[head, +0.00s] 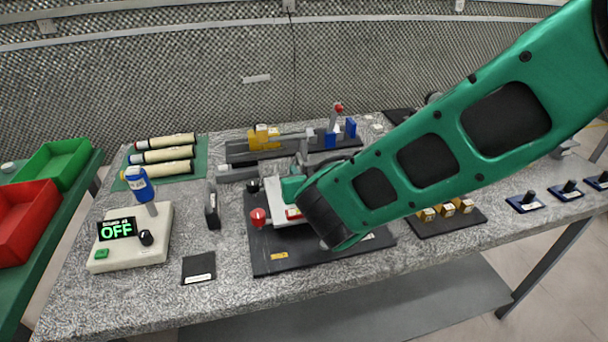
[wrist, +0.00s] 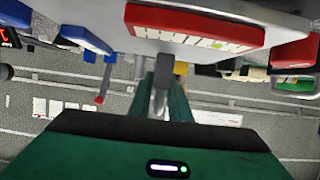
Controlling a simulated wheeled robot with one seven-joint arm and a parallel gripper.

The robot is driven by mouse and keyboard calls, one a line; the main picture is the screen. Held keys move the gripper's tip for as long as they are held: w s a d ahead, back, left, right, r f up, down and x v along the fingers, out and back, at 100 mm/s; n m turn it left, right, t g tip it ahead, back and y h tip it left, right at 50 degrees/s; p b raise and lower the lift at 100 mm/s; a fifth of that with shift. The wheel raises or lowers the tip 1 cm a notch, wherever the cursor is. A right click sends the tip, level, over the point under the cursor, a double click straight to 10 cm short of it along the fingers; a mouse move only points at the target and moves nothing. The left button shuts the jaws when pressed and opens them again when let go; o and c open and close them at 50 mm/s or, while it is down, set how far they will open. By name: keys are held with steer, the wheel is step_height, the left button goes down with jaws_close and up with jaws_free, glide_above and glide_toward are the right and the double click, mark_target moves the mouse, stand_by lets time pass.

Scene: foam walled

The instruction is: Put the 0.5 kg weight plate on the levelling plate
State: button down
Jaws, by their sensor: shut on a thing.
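The levelling plate is a white plate (head: 279,202) on a black base, left of the table's middle; it fills the top of the wrist view (wrist: 70,22). I take the red slab with a white label (wrist: 195,27) to be the 0.5 kg weight plate; its number is not readable. It shows at the white plate, and a small red part (head: 293,212) shows in the head view. My gripper (wrist: 163,85) is shut around a grey upright part that seems to be its handle. My arm hides much of this; I cannot tell whether slab and plate touch.
A red knob (head: 258,217) stands at the base's left. Yellow blocks (head: 447,210) sit on a black tray to the right, and dark knobbed pieces (head: 522,203) stand farther right. A device reading OFF (head: 130,240) is at left. Fixtures with blue blocks (head: 350,128) stand behind.

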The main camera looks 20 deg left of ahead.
steer(key=shift+f, duration=0.4)
steer(key=shift+f, duration=0.1)
steer(key=c, duration=1.6)
jaws_free()
steer(key=shift+c, duration=0.2)
